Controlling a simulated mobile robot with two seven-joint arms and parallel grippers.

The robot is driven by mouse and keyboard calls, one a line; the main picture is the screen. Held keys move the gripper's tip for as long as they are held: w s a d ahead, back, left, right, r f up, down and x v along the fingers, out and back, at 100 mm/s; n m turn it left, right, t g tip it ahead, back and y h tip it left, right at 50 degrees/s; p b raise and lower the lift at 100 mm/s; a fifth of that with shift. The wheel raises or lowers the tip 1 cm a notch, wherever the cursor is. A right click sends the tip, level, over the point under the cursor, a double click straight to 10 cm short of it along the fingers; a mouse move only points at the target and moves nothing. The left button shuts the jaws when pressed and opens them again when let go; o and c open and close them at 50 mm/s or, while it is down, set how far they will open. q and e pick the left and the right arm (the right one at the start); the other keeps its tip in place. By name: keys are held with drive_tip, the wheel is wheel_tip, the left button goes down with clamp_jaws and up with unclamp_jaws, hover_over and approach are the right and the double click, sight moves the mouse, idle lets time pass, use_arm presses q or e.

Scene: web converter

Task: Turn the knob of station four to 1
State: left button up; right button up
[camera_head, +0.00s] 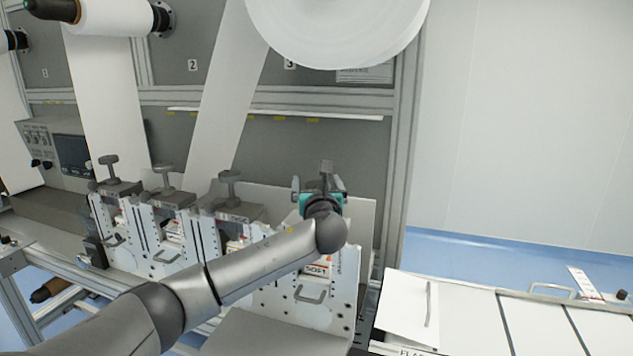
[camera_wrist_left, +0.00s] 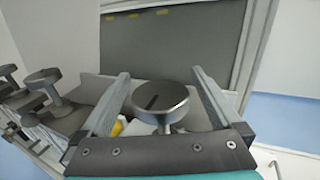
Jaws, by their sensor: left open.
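The rightmost station (camera_head: 325,300) on the machine has a grey round knob, seen closely in the left wrist view (camera_wrist_left: 166,103). A dark line marks the left part of the knob's top. In the head view the knob is partly hidden by my gripper and shows only at its top (camera_head: 327,166). My left gripper (camera_head: 320,184) is open at this station. In the left wrist view its two fingers (camera_wrist_left: 158,92) stand on either side of the knob, with visible gaps. No scale or number around the knob is readable. My right gripper is not in view.
Several similar stations stand to the left, with knobs on posts, one of them close by (camera_head: 229,177). White web strips (camera_head: 222,100) run down behind them. A large white roll (camera_head: 340,30) hangs above. A white-topped surface (camera_head: 480,315) lies at the right.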

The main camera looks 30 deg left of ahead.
use_arm(q)
drive_tip(key=shift+w+a, duration=0.2)
drive_tip(key=shift+w, duration=0.15)
drive_tip(key=shift+c, duration=0.3)
